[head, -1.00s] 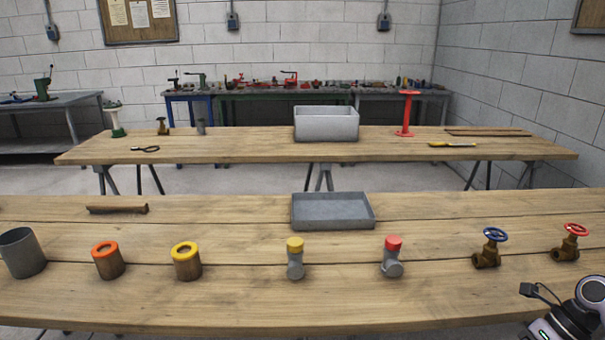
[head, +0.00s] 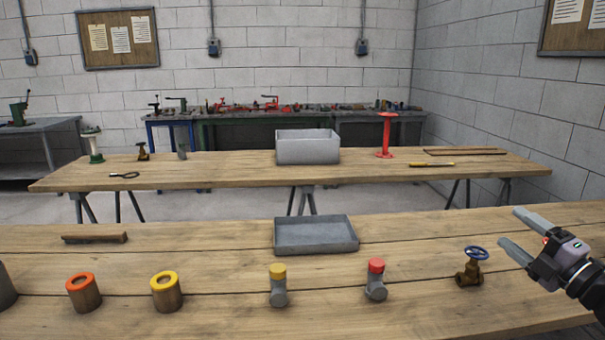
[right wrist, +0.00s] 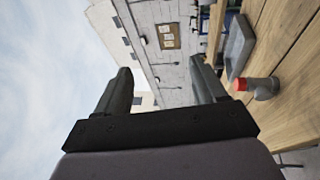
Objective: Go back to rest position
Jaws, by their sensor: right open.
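My right gripper (head: 518,235) comes in at the right edge of the head view, above the right end of the near table. Its two fingers are apart and nothing is between them. In the right wrist view the open fingers (right wrist: 158,88) point towards the far wall, with empty air between them. The gripper covers the place right of the blue-wheeled valve (head: 471,266), so what stands there is hidden. My left gripper is not in view.
The near table (head: 220,310) carries an orange-topped cylinder (head: 84,292), a yellow-topped cylinder (head: 166,292), a yellow-capped fitting (head: 278,286), a red-capped fitting (head: 376,280) and a grey tray (head: 315,248). A far table (head: 230,178) holds a grey bin (head: 307,150).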

